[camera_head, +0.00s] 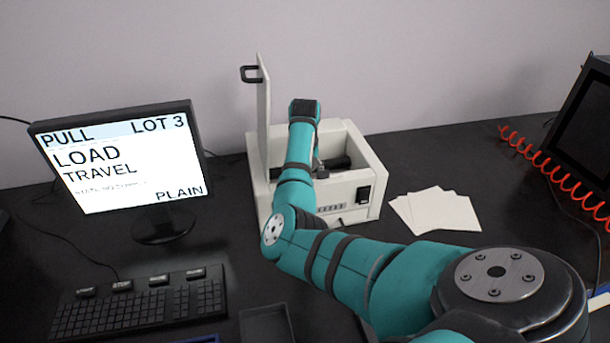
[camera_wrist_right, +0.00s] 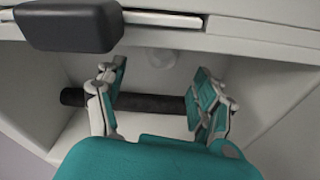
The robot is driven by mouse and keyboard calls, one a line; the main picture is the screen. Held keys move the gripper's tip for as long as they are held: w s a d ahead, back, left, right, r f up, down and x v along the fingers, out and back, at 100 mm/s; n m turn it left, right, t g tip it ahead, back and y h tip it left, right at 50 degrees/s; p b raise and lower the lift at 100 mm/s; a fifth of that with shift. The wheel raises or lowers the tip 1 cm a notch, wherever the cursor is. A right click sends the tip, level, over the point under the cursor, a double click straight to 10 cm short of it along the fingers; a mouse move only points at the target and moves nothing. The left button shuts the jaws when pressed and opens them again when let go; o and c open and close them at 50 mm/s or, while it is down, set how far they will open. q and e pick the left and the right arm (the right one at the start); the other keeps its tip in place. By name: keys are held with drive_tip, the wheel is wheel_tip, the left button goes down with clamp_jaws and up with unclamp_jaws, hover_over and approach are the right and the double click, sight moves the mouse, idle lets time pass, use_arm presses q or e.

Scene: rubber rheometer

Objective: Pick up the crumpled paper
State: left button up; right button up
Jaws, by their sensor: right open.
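My right gripper (camera_wrist_right: 160,82) is open and empty, reaching down inside the white machine (camera_head: 362,205). In the right wrist view its two fingers stand apart, above a dark horizontal bar (camera_wrist_right: 150,103). A small pale rounded lump (camera_wrist_right: 161,57) sits against the pale surface just beyond the fingertips, apart from them; it may be the crumpled paper, but its texture is too faint to be sure. In the head view my arm hides much of the machine's inside and no crumpled paper shows. My left gripper is not in view.
The machine's lid (camera_head: 263,125) stands upright at its left. A dark block (camera_wrist_right: 68,25) is close to the gripper. Flat white sheets (camera_head: 435,210) lie to the right, with a red coiled cable (camera_head: 555,172) beyond. A monitor (camera_head: 120,155) and keyboard (camera_head: 140,305) stand left.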

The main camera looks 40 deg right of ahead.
wheel_tip(320, 180, down, 4)
drive_tip(key=shift+s+r+p, duration=0.1)
drive_tip(key=shift+s+p, duration=0.05)
drive_tip(key=shift+p, duration=0.4)
drive_tip(key=shift+f, duration=0.6)
drive_tip(key=c, duration=0.9)
